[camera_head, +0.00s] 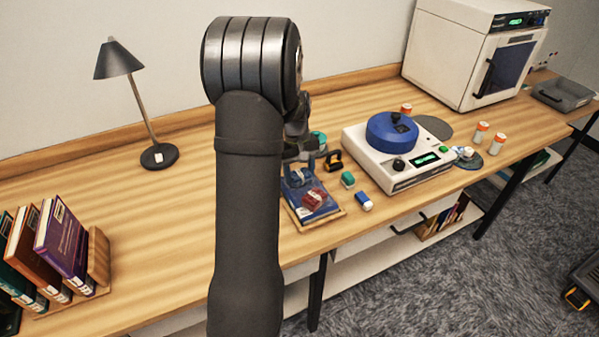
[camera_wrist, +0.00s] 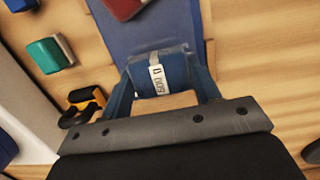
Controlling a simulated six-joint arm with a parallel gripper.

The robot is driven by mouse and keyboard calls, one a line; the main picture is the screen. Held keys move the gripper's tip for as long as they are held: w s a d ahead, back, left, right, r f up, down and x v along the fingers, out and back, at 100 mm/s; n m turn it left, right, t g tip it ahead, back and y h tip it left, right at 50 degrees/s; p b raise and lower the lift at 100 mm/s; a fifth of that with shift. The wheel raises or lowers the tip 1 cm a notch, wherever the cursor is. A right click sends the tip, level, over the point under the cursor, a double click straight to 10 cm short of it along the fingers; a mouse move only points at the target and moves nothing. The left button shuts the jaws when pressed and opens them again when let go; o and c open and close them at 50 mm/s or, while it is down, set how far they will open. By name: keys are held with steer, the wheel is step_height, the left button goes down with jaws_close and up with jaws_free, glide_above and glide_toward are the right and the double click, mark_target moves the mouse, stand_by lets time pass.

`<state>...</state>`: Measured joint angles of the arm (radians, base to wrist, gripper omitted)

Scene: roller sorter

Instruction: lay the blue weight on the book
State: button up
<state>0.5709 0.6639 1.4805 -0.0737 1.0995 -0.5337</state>
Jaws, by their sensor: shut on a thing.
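My gripper (camera_wrist: 162,72) is shut on the blue weight (camera_wrist: 172,66), which has a white label, with one finger on each side of it. The blue book (camera_wrist: 138,32) lies flat beneath and beyond the weight in the wrist view. The weight is over the book's near end; I cannot tell whether it touches the cover. My arm partly hides the gripper in the head view.
Right of the book are a green block (camera_head: 348,180), a blue-and-white block (camera_head: 364,202) and a black-and-yellow item (camera_head: 333,161). A white machine with a blue rotor (camera_head: 392,130) stands farther right. A lamp (camera_head: 159,155) and upright books (camera_head: 62,240) stand left; table between is clear.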

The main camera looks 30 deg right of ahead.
mark_target(300, 174)
steer(key=o, duration=1.3)
steer(key=shift+f, duration=0.1)
steer(key=shift+o, duration=0.2)
step_height(300, 174, up, 12)
steer(key=w, duration=0.1)
steer(key=shift+w, duration=0.25)
steer(key=f, duration=0.3)
steer(key=s+f, duration=0.1)
steer(key=f, duration=0.7)
steer(key=shift+s+f, duration=0.2)
steer(key=shift+s, duration=0.05)
steer(key=shift+r, duration=1.5)
